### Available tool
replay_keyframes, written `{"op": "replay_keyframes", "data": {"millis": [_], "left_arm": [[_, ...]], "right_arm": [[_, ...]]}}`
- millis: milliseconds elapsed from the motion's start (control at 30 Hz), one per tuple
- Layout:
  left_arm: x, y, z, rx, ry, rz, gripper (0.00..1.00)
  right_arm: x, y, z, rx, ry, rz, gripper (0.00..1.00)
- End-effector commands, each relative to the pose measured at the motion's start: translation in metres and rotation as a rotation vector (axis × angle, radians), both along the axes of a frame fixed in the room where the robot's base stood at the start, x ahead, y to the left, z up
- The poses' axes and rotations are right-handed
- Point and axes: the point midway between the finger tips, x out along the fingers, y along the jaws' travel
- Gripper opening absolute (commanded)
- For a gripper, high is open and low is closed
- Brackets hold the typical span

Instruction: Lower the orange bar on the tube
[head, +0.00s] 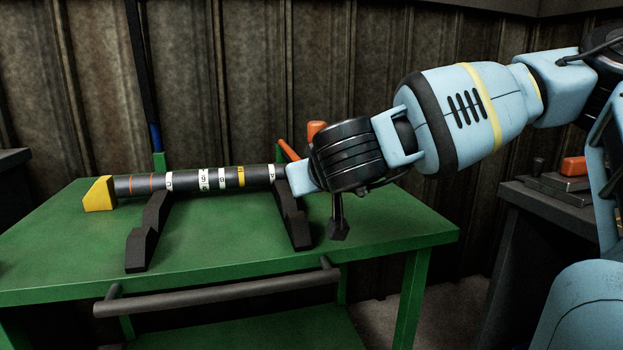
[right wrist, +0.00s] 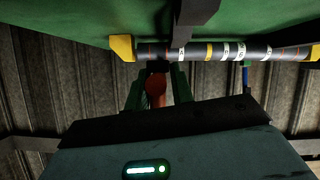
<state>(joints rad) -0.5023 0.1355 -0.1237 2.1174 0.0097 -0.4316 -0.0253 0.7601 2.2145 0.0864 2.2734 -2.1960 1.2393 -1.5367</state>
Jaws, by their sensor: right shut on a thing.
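The dark tube (head: 205,180) with white, yellow and orange bands lies across two black supports (head: 150,232) on a green table. Yellow blocks sit at its ends; one block (head: 99,194) shows at the left. In the head view, the orange bar (head: 288,150) slants up behind the tube's right end, partly hidden by my right arm. In the right wrist view, the orange bar (right wrist: 156,93) lies between the fingers of my right gripper (right wrist: 157,78), which is shut on it. The tube (right wrist: 205,52) runs just beyond the fingertips. My left gripper is out of view.
The green table (head: 60,245) has a dark handle rail (head: 220,293) along its front. A blue and black pole (head: 143,75) stands behind it. A dark bench (head: 560,197) with an orange-topped item is at the right. The table's front left is clear.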

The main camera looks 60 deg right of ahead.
Motion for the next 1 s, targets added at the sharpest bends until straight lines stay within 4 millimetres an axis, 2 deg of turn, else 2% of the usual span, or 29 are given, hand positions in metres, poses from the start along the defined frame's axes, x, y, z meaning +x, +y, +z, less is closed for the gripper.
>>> {"op": "replay_keyframes", "data": {"millis": [33, 433, 467, 533, 833, 1000], "left_arm": [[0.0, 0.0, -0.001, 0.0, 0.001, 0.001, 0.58], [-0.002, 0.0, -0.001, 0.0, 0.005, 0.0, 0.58], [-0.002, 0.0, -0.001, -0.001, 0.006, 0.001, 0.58], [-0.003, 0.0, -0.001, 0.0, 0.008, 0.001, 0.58], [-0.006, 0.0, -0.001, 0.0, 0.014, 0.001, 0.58], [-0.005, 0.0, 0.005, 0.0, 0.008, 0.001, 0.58]], "right_arm": [[-0.003, -0.002, -0.006, 0.002, 0.016, -0.01, 0.0], [-0.003, -0.002, -0.007, 0.002, 0.016, -0.01, 0.0], [-0.003, -0.002, -0.007, 0.002, 0.016, -0.01, 0.27], [-0.002, -0.002, -0.007, 0.002, 0.016, -0.009, 0.36], [-0.002, 0.0, -0.003, 0.002, 0.007, -0.004, 0.38], [-0.012, 0.009, 0.006, 0.0, 0.006, -0.002, 0.38]]}}
